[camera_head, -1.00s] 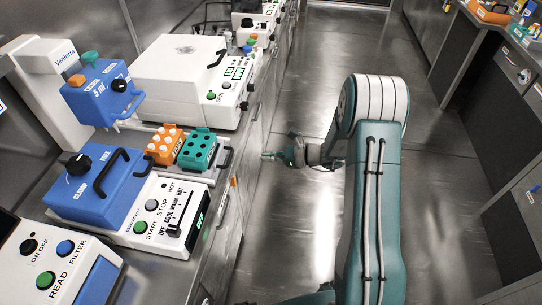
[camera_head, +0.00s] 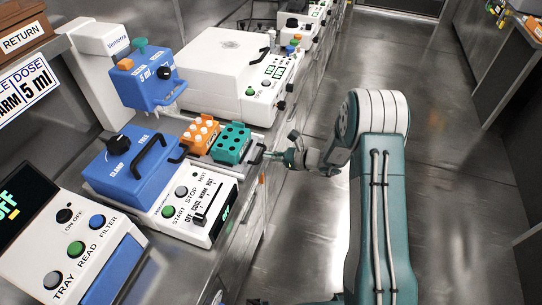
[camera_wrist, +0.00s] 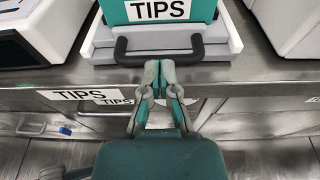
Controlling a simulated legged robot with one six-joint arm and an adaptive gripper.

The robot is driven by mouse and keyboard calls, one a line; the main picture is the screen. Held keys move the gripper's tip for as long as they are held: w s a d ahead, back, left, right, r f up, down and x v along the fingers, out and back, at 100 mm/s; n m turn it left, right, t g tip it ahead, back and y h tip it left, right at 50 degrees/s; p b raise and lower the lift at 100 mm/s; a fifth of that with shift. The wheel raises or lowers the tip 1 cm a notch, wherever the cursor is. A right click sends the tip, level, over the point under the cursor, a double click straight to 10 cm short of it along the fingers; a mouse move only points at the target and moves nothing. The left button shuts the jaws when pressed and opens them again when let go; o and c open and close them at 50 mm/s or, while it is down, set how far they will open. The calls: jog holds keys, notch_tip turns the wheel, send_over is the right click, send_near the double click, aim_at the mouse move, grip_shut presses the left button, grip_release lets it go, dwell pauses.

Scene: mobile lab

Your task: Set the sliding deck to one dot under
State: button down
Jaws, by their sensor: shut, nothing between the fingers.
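The sliding deck (camera_wrist: 226,34) is a light grey plate with a dark bar handle (camera_wrist: 160,46) on its front edge. The handle also shows in the head view (camera_head: 256,153). The deck carries an orange rack with pale tips (camera_head: 200,133) and a teal rack marked TIPS (camera_head: 231,143), below and beside the blue 5 ml dispenser head (camera_head: 147,80). My gripper (camera_wrist: 160,68) is shut and empty, with its fingertips at the near side of the handle's middle. I cannot tell whether they touch it. No dot marks are readable.
A drawer labelled TIPS (camera_wrist: 100,96) is below the bench edge. The floor to the right is clear.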

aim_at(253, 150)
jog(key=x, duration=0.3)
jog(key=r+x, duration=0.1)
jog(key=x, duration=0.4)
jog(key=shift+w+a+r, duration=0.25)
jog(key=shift+a, duration=0.2)
jog(key=shift+d, duration=0.25)
